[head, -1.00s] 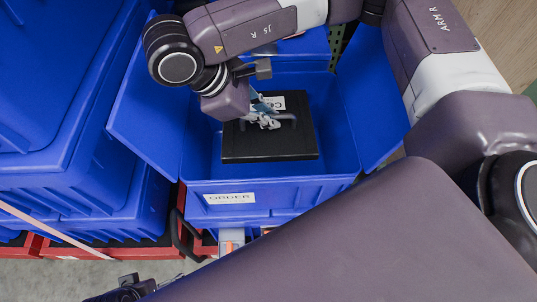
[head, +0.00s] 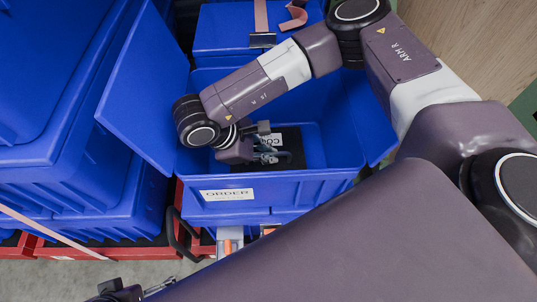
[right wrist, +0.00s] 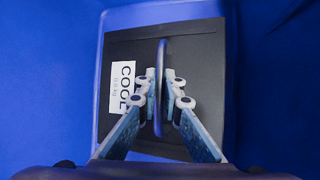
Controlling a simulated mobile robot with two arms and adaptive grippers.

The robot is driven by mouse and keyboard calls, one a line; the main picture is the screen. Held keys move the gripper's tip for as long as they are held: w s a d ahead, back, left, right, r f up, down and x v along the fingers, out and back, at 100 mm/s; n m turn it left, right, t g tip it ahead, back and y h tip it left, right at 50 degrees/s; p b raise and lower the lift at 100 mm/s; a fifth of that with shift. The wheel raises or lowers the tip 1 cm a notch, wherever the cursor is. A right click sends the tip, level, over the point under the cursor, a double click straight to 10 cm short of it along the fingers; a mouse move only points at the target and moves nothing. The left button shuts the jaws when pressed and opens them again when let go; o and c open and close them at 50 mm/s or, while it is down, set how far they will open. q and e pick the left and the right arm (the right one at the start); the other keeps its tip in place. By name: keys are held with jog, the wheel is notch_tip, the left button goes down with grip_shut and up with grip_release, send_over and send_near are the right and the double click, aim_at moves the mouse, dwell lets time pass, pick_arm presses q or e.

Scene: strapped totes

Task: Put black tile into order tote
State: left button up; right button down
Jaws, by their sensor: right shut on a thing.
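The black tile (head: 297,159) is a flat dark slab with a bar handle and a white label. It is inside the blue order tote (head: 300,188), which has its flaps open and an ORDER label on its front. The front wall hides the tile's near edge. My right gripper (head: 268,153) reaches down into the tote and is shut on the tile's handle. In the right wrist view the fingers (right wrist: 161,98) close on both sides of the handle, above the tile (right wrist: 200,65). I cannot tell whether the tile touches the floor. My left gripper (head: 122,291) shows only partly at the bottom left.
Large blue totes (head: 60,150) are stacked close on the left, on a red base (head: 90,248). Another blue tote (head: 225,30) with a pinkish strap stands behind. The order tote's raised left flap (head: 145,90) stands near my right arm.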

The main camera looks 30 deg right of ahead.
jog(key=shift+f, duration=0.7)
jog(key=c, duration=2.1)
grip_release()
jog(key=shift+p+v, duration=0.5)
jog(key=shift+v, duration=3.3)
